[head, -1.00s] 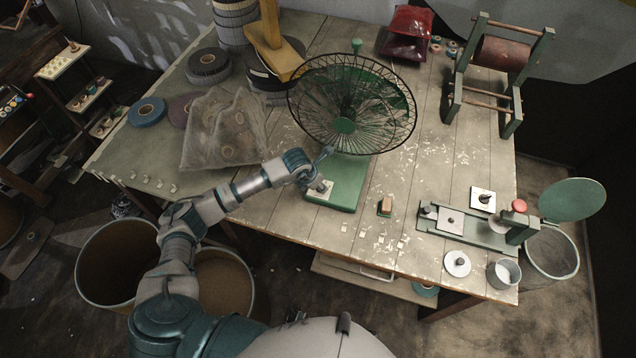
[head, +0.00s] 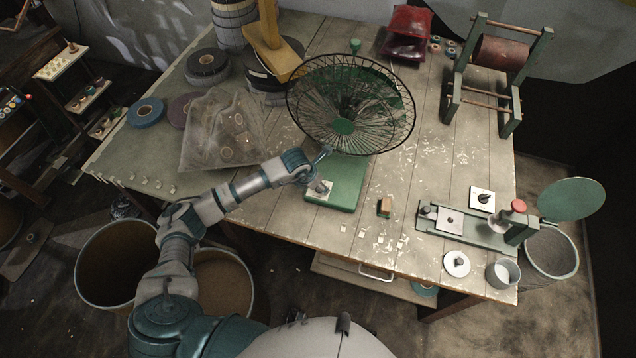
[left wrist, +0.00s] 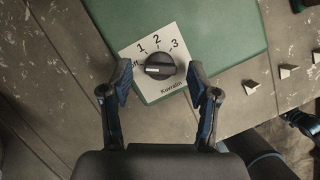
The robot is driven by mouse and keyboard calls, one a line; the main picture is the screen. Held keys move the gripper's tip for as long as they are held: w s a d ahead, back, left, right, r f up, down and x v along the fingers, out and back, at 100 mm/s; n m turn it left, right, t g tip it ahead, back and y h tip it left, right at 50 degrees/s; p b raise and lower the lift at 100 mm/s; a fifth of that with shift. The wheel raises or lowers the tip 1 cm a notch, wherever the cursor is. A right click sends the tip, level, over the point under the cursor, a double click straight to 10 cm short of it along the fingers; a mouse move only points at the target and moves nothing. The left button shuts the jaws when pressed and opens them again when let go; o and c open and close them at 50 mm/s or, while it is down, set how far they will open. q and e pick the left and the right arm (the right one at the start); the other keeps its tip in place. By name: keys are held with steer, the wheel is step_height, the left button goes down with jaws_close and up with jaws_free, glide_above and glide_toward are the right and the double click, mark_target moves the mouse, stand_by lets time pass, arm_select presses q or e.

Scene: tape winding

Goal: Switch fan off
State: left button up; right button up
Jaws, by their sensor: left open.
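The green fan (head: 351,104) with a round wire cage stands on the bench on a green base (head: 350,190). A black knob (left wrist: 160,66) sits on a white dial plate (left wrist: 168,88) on that base, marked 1, 2, 3 and a partly hidden "Off". The knob's white mark points left, towards the "Off" side. My left gripper (left wrist: 161,77) is open, with one finger on each side of the knob and gaps visible between. In the head view my left gripper (head: 322,168) is at the dial, below the cage. My right gripper is not in view.
A translucent bag (head: 220,135) and tape rolls (head: 147,112) lie to the left. A small brown block (head: 385,207) and pale scraps lie right of the base. A green fixture (head: 475,230) and a roller stand (head: 500,60) are farther right. The cage overhangs the gripper closely.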

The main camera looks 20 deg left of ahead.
arm_select(q)
steer(key=v, duration=1.1)
steer(key=shift+a+r, duration=0.15)
steer(key=shift+r, duration=0.1)
